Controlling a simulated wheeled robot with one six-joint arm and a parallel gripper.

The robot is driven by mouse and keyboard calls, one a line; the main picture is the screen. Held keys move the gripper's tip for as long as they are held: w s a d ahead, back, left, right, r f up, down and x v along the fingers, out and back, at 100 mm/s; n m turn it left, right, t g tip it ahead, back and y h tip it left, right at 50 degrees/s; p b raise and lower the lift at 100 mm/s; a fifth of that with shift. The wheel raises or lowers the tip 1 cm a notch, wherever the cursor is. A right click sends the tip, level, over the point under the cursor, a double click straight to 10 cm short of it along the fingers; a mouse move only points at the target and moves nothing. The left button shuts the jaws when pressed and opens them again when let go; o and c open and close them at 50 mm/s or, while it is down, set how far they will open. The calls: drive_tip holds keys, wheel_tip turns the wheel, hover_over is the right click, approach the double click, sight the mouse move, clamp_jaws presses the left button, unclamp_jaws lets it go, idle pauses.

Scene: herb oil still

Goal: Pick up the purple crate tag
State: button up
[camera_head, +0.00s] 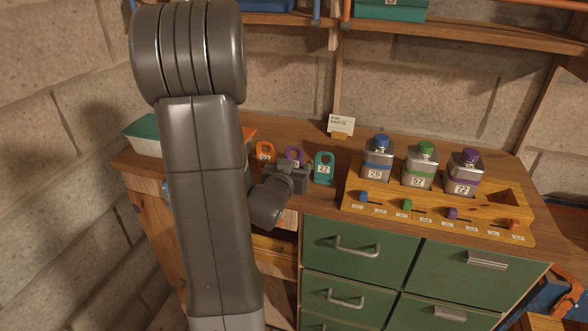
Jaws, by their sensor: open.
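The purple crate tag (294,154) lies on the wooden bench top between an orange tag (265,151) and a teal tag (324,168). Only its upper part shows; my gripper hides the lower part. My gripper (291,170) is open, just in front of the purple tag in this view. I cannot tell whether it touches the tag or how high it is above the bench. The fingertips are small and partly hidden.
A wooden rack (438,208) with several metal canisters and colored pegs stands on the right. A card in a holder (341,126) stands behind. A green-lidded box (141,134) is at the left. Green drawers (345,249) are below the bench, and a shelf (470,32) is above.

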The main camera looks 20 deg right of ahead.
drive_tip(key=shift+w+d+f, duration=0.1)
drive_tip(key=shift+w+d, duration=0.3)
drive_tip(key=shift+w, duration=0.15)
drive_tip(key=c, duration=0.7)
wheel_tip(320, 180, up, 10)
drive_tip(key=p, duration=0.2)
drive_tip(key=shift+p, duration=0.4)
drive_tip(key=shift+c, duration=0.2)
drive_tip(key=shift+f+b, duration=4.1)
drive_tip(key=shift+f, duration=0.35)
drive_tip(key=shift+f+b, duration=0.5)
